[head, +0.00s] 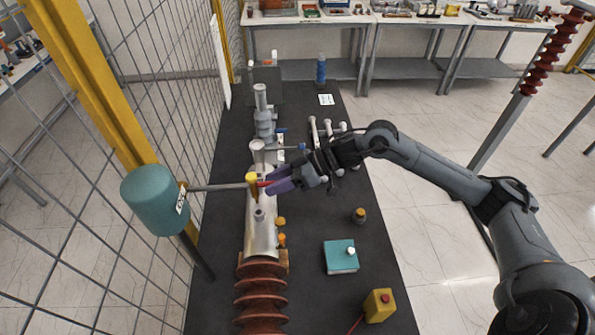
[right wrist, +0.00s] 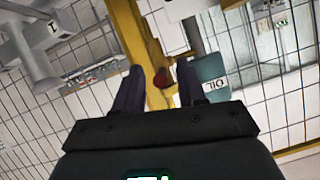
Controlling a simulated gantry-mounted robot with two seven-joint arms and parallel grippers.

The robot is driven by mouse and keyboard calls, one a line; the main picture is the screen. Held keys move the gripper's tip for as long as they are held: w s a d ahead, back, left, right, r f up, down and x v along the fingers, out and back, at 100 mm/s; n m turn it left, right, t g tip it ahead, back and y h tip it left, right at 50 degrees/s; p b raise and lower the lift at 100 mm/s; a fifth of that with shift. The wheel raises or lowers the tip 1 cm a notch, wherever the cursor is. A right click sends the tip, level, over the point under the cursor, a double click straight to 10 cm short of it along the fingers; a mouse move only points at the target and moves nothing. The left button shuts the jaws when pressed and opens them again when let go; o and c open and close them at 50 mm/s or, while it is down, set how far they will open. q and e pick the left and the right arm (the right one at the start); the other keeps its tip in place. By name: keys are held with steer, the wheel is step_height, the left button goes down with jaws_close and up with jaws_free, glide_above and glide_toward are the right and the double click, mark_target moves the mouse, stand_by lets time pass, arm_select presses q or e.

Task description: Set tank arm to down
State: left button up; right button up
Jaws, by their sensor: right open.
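A teal tank (head: 153,200) stands at the left, beside the mesh fence. A grey horizontal tank arm (head: 218,187) runs from it to a yellow fitting (head: 252,186) above the transformer body (head: 262,228). A small red part (head: 264,184) sticks out of the fitting toward my right gripper (head: 276,180). This gripper is open with purple fingers, close to the red part. In the right wrist view, a red knob (right wrist: 162,78) appears between the fingertips, and the teal tank (right wrist: 209,78) marked OIL is behind the right-hand finger. Contact cannot be told. My left gripper is not in view.
A brown ribbed bushing (head: 261,295) is at the near end of the dark table. A teal box (head: 340,257) and a yellow box with a red button (head: 379,305) lie to the right. Grey cylindrical parts (head: 264,115) stand behind. A mesh fence (head: 160,90) borders the left.

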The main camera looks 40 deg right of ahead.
steer(key=v, duration=0.9)
steer(key=shift+b, duration=0.45)
steer(key=shift+s+d+r, duration=0.1)
steer(key=shift+d, duration=0.05)
